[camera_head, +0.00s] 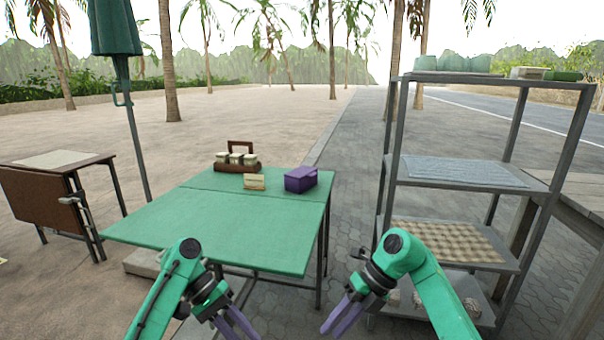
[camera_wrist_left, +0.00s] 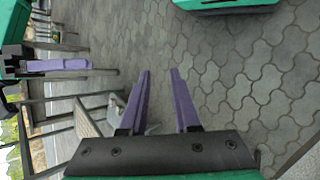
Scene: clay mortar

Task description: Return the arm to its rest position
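My left gripper (camera_head: 234,325) hangs low in front of the near edge of the green table in the head view. In the left wrist view its two purple fingers (camera_wrist_left: 160,82) stand apart with only paving between them, so it is open and empty. My right gripper (camera_head: 336,320) is also low, to the right of the table and in front of the shelf rack. Its purple fingers point down and left, with a narrow gap between the tips and nothing seen between them. Both arms are bent and clear of the tabletop.
The green table (camera_head: 230,232) holds a purple box (camera_head: 300,179), a small card (camera_head: 254,182) and a wooden caddy with jars (camera_head: 236,161) at its back. A metal shelf rack (camera_head: 470,178) stands right.

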